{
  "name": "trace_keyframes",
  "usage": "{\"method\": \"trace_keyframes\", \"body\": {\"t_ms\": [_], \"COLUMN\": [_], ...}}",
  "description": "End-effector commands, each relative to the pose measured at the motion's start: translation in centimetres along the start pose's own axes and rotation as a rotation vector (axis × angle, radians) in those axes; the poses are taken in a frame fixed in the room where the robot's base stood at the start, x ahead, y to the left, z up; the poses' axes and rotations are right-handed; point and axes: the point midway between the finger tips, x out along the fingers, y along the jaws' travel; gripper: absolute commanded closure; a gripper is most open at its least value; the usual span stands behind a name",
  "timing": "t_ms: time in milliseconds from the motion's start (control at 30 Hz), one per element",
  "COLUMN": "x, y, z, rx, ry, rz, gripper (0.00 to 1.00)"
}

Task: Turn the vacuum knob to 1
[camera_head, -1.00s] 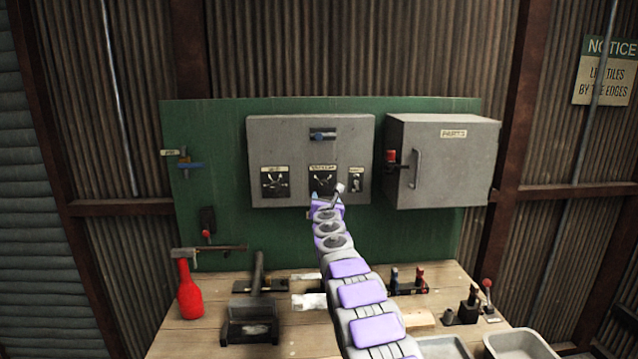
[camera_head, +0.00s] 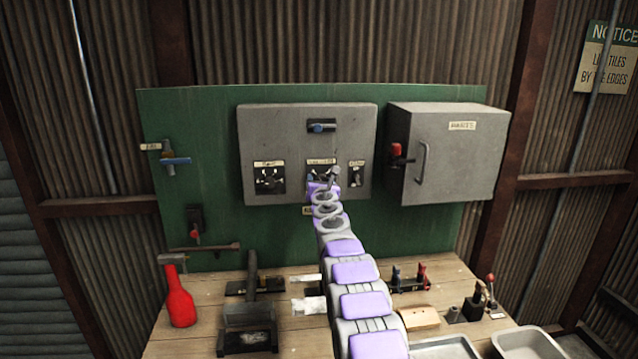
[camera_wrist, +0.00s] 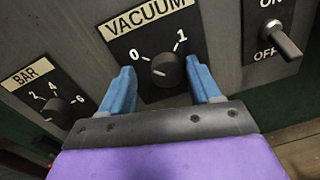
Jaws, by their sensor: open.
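The vacuum knob (camera_wrist: 168,70) is a dark round knob on a black plate under a VACUUM label, with marks 0 at upper left and 1 at upper right. Its pointer looks turned toward the left, on the 0 side. My gripper (camera_wrist: 163,84) has two blue fingers, open, one on each side of the knob, with visible gaps. I cannot tell how deep the fingers reach. In the head view my arm ends at the vacuum plate (camera_head: 321,171) on the grey control box (camera_head: 272,132) and hides part of the knob.
Left of the vacuum knob is the BAR knob (camera_wrist: 55,108); right is an ON/OFF toggle (camera_wrist: 282,40). A grey cabinet (camera_head: 467,165) with a handle hangs to the right. Below, the wooden bench (camera_head: 200,335) holds a red bottle (camera_head: 180,297), tools and trays.

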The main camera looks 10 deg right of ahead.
Motion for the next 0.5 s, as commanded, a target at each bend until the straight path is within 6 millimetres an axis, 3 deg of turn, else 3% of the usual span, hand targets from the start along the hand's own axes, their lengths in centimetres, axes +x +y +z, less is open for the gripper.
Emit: {"method": "trace_keyframes", "body": {"t_ms": [67, 500], "x": [0.02, 0.01], "y": [-0.23, -0.14], "z": [0.02, 0.0], "rx": [0.001, 0.0], "ry": [0.0, 0.0], "rz": [-0.001, -0.002], "gripper": [0.4, 0.83]}}
